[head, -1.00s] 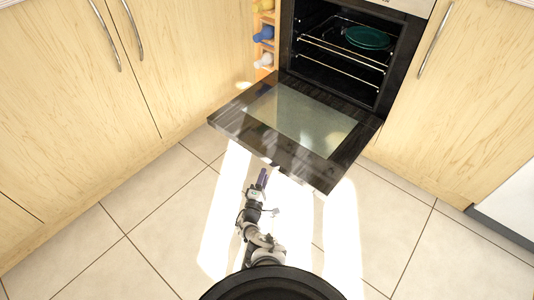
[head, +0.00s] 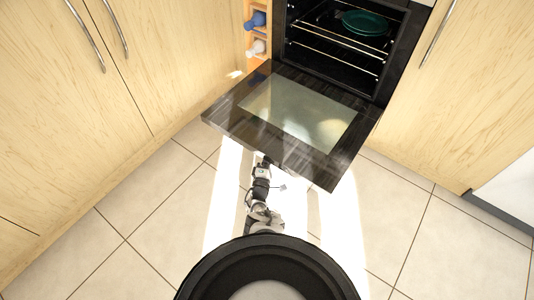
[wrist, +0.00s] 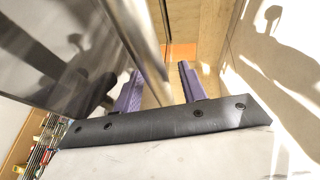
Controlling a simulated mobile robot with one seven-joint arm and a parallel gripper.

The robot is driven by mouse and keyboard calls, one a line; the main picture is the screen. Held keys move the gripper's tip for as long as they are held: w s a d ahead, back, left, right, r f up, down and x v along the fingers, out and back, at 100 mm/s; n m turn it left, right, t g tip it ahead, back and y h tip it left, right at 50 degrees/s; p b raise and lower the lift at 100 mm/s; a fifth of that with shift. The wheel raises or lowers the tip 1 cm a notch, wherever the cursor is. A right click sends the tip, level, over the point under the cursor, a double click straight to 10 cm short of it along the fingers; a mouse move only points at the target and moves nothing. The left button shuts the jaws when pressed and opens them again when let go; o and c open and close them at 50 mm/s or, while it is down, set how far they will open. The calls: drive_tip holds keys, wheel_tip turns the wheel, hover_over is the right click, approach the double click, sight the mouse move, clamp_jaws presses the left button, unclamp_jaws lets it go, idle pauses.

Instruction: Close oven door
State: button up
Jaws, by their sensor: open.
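The oven door (head: 222,112) is dark with a glass pane and hangs folded down, wide open, in front of the oven (head: 340,50). In the head view, my arm reaches up to the door's front edge, and my gripper's tip is hidden under it. In the wrist view, my gripper (wrist: 160,76) shows two purple fingers, apart. The door's dark, reflective face (wrist: 60,50) is close on the left. A metal bar (wrist: 155,50), apparently the door handle, runs close to the left finger; I cannot tell whether they touch.
A teal dish (head: 362,22) sits on a rack inside the oven. Wooden cabinets (head: 60,90) stand to the left, and another cabinet (head: 465,100) is to the right. The tiled floor (head: 150,200) is clear. A small shelf (head: 257,40) with bottles is left of the oven.

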clamp_jaws()
drive_tip(key=shift+r, duration=0.2)
idle(0.3)
